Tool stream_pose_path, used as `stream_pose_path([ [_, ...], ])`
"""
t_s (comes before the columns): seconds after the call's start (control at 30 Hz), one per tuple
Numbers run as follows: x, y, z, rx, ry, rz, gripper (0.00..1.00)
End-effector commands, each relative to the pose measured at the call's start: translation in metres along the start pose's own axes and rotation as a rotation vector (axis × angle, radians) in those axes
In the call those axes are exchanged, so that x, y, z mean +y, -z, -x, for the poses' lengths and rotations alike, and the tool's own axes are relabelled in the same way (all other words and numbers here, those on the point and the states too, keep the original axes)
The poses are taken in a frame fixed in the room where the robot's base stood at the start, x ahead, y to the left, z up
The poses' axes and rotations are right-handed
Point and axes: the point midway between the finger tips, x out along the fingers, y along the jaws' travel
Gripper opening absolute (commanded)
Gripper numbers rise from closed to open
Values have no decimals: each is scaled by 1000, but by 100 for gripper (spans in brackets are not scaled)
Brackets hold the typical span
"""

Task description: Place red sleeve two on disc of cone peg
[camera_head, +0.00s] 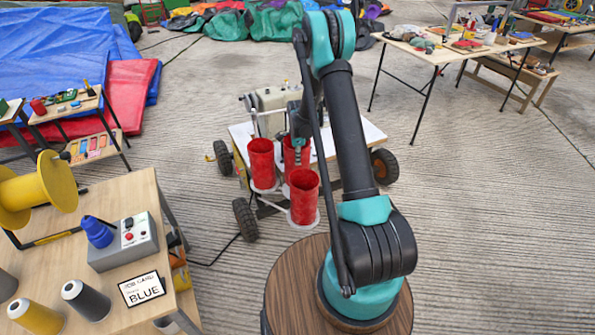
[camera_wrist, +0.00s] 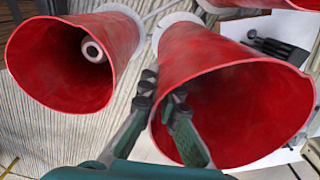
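Three red sleeves stand on white discs beside a small cart: a left one (camera_head: 262,166), a front one (camera_head: 304,200) and a back one (camera_head: 289,150) partly hidden by my arm. No numbers show, so I cannot tell which is sleeve two. My gripper (camera_head: 299,140) points down at the back sleeve. In the wrist view, my gripper (camera_wrist: 164,95) has its narrowly parted fingers either side of the right-hand sleeve's (camera_wrist: 235,105) near wall, one outside, one in its mouth. I cannot tell whether they touch it. A left-hand sleeve (camera_wrist: 60,75) has a pale peg end (camera_wrist: 92,50) inside.
A cart (camera_head: 368,135) with a white top and black wheels carries a beige machine (camera_head: 275,105). At left, a wooden table (camera_head: 125,205) holds a yellow spool, cones, a grey control box (camera_head: 125,242) and a card reading "BLUE" (camera_head: 142,289).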

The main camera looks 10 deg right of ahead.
Motion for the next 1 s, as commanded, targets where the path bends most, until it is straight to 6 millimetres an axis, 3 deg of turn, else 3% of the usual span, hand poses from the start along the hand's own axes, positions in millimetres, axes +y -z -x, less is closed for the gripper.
stream_pose_path([
  [0.1,0,0,-17,0,0,0,0],
  [0.33,0,0,-32,0,0,0,0],
  [0.57,0,0,-60,0,0,0,0],
  [0.93,0,0,-64,0,0,0,0],
  [1.0,0,0,-64,0,0,0,8],
])
